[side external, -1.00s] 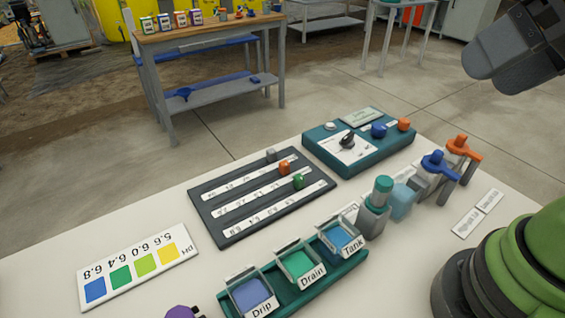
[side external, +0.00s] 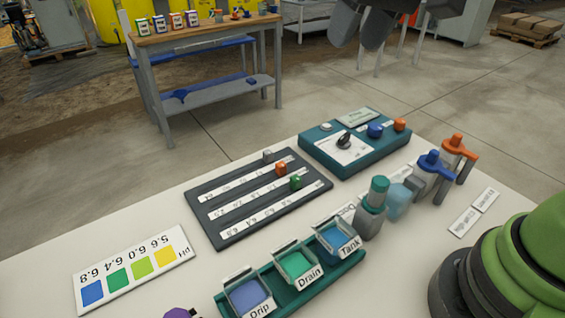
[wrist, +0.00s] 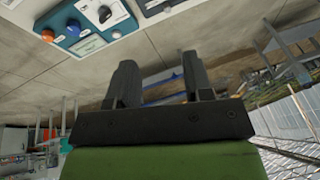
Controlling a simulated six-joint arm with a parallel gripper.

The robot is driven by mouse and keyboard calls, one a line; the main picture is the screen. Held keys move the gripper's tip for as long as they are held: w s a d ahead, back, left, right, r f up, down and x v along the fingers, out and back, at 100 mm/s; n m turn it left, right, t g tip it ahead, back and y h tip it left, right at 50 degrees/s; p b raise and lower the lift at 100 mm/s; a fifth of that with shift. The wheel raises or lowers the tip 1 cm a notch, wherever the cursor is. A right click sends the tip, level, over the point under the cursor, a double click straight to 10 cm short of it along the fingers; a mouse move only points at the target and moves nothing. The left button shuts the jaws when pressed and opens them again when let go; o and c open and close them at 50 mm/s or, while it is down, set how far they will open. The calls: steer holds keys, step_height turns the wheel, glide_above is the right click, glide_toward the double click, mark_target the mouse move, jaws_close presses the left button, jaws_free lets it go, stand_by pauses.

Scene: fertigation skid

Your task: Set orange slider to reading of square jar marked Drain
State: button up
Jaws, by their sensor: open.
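The orange slider (side external: 281,168) sits near the right end of its track on the dark slider panel (side external: 222,237), between a grey slider (side external: 268,155) and a green slider (side external: 295,182). The square jar marked Drain (side external: 296,264) holds green liquid and stands between the Drip jar (side external: 250,295) and the Tank jar (side external: 339,238) in a teal rack. A pH colour card (side external: 134,269) lies at the left, with blue, green, yellow-green and yellow patches labelled 6.8, 6.4, 6.0, 5.6. My gripper (wrist: 160,75) is open and empty; it also shows at the top of the side view (side external: 362,35), above the table.
A teal control box (side external: 352,160) with a black knob and blue and orange buttons stands behind the panel. Blue and orange valve handles (side external: 455,150) and a teal-capped bottle (side external: 374,205) stand at the right. White table shows between card and panel.

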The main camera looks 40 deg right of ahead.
steer(key=w+a+f+n+g, duration=0.1)
steer(key=w+a+f+g, duration=0.1)
steer(key=w+f, duration=0.6)
steer(key=n+g+h, duration=0.1)
steer(key=g, duration=0.1)
glide_above(282, 165)
step_height(282, 165, down, 11)
step_height(282, 165, down, 10)
steer(key=shift+r, duration=0.15)
jaws_close()
